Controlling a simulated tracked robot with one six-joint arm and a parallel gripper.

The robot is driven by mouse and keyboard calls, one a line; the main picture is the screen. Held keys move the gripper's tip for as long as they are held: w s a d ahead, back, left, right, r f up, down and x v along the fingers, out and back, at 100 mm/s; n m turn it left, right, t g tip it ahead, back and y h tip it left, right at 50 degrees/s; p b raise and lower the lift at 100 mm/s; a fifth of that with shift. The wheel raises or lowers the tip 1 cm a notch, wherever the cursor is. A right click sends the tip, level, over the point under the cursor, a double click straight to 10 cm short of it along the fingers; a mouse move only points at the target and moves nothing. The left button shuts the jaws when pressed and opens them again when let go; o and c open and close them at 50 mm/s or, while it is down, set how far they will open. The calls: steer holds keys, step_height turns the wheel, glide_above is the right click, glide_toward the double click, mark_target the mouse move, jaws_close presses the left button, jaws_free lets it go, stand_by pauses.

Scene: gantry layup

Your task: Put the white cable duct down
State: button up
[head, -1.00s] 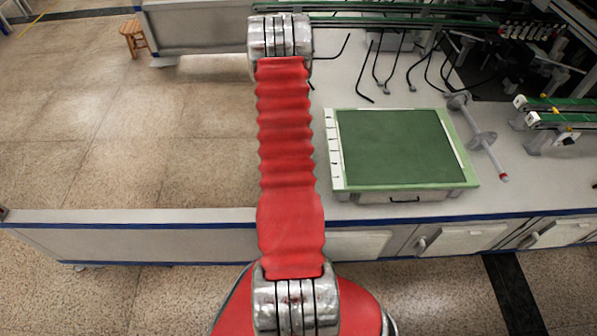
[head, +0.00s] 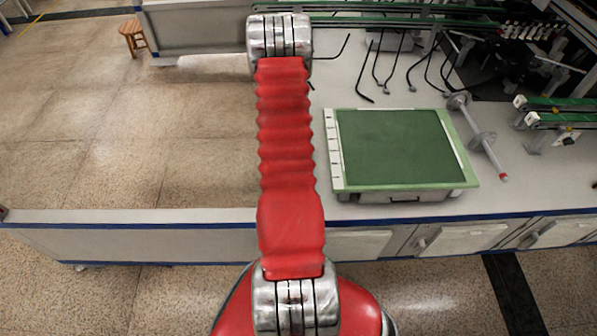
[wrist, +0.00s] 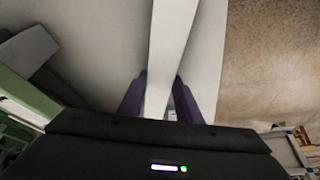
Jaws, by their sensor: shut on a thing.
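The white cable duct (wrist: 172,40) is a long pale bar in the wrist view. It runs from the top edge down between the two purple fingers of my gripper (wrist: 160,82), which is shut on it. A pale bar (head: 212,62) sticks out left of my arm in the head view and looks like the same duct. My gripper is hidden behind my arm there. A pale grey surface lies under the duct in the wrist view; I cannot tell whether the duct touches it.
The grey bench (head: 350,209) carries a green-topped board (head: 397,147), a grey roller with discs (head: 481,138) and black bent rods (head: 373,75). Bare floor (head: 120,140) lies left of my arm, with a wooden stool (head: 133,38) far back.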

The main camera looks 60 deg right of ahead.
steer(key=shift+c, duration=0.5)
steer(key=shift+r, duration=0.1)
steer(key=shift+r, duration=0.4)
step_height(320, 180, up, 27)
stand_by(1.1)
steer(key=shift+s, duration=0.1)
stand_by(0.8)
steer(key=shift+s, duration=0.15)
